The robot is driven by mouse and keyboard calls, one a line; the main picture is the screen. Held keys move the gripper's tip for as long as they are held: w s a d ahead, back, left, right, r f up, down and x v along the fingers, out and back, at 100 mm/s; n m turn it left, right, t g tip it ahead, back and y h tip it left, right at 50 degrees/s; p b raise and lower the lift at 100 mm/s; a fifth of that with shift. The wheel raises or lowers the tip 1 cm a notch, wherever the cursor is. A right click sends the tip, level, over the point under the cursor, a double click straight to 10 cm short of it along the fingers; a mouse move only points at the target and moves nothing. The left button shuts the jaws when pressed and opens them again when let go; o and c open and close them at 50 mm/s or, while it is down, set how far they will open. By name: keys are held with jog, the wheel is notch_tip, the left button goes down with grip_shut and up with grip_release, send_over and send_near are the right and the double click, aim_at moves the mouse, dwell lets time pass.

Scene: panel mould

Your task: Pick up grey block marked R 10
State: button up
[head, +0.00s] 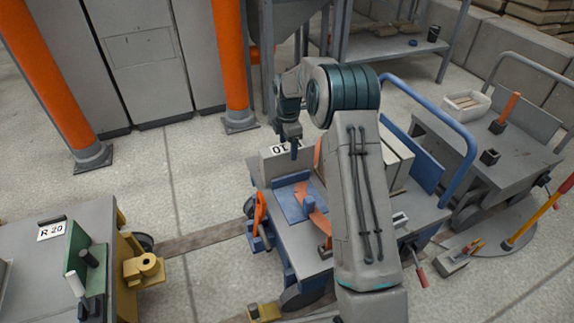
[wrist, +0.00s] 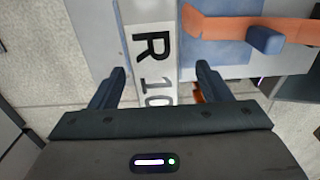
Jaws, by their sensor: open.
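The grey block marked R 10 (wrist: 151,15) lies between the two open fingers of my gripper (wrist: 160,85) in the wrist view. Its white label with black "R 10" faces the camera, and the last digit is partly cut off by my gripper body. There is a gap between each finger and the block.
The blue-framed cart (head: 290,251) carries a blue plate (head: 287,203) and an orange strap beside the block. A bench marked R 20 (head: 52,230) stands at the left. A grey cart (head: 470,150) with a white bin (head: 466,105) stands at the right. Orange posts (head: 231,60) rise behind.

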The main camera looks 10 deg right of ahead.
aim_at(287, 163)
jog(key=f, duration=0.1)
jog(key=f+b, duration=0.1)
jog(key=f, duration=0.1)
jog(key=f+b, duration=0.1)
jog(key=shift+w+a+f, duration=0.15)
jog(key=shift+w+f, duration=0.05)
jog(key=shift+w, duration=0.05)
jog(key=shift+r, duration=0.2)
grip_shut()
